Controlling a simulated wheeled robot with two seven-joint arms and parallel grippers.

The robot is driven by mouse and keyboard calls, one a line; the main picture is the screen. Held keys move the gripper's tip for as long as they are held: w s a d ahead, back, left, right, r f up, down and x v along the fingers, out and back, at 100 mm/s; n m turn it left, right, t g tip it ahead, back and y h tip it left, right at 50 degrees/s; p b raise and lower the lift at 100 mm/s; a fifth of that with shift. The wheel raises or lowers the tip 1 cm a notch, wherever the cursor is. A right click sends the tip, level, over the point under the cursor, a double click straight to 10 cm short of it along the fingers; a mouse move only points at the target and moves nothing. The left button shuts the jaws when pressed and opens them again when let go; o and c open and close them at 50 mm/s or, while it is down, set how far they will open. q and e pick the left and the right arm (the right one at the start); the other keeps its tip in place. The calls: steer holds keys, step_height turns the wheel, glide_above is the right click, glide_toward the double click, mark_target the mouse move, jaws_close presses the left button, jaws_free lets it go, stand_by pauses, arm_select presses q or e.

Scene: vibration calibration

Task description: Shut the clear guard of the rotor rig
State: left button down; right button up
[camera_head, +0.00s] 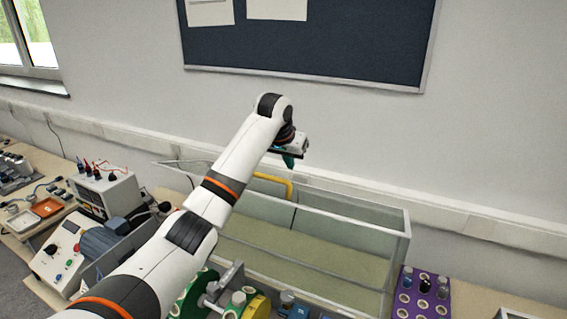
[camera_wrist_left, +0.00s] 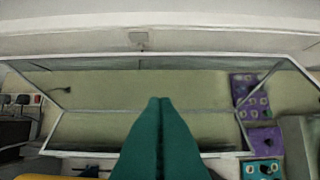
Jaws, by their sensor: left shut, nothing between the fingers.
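The clear guard (camera_head: 398,248) is a see-through box with pale edges, standing open and tipped back behind the rotor rig. A yellow handle (camera_head: 275,182) shows at it, partly hidden by my left arm. The rotor rig (camera_head: 250,303) shows green and yellow discs at the bottom edge, partly hidden by my arm. My left gripper (camera_head: 291,160), with teal fingers, is shut and empty, above and beyond the handle near the wall. In the left wrist view, its closed fingers (camera_wrist_left: 160,105) point over the guard's frame (camera_wrist_left: 225,155). My right gripper is not in view.
A purple rack (camera_head: 424,295) with round holes stands right of the guard; it also shows in the left wrist view (camera_wrist_left: 262,140). A control box (camera_head: 62,255), a blue motor (camera_head: 103,238) and a white instrument (camera_head: 108,190) stand at the left. The wall is close behind.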

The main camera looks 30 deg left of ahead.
mark_target(283, 194)
arm_select(q)
steer(key=shift+s+f, duration=0.15)
steer(key=shift+s, duration=0.1)
steer(key=s+p, duration=0.1)
steer(key=s, duration=0.1)
steer(key=shift+s+f+p, duration=0.1)
steer(key=shift+s+p, duration=0.3)
steer(key=shift+s+d+f, duration=0.1)
steer(key=shift+s, duration=0.25)
steer(key=shift+f, duration=0.1)
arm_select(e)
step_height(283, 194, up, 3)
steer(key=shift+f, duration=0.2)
arm_select(q)
steer(key=shift+w, duration=0.1)
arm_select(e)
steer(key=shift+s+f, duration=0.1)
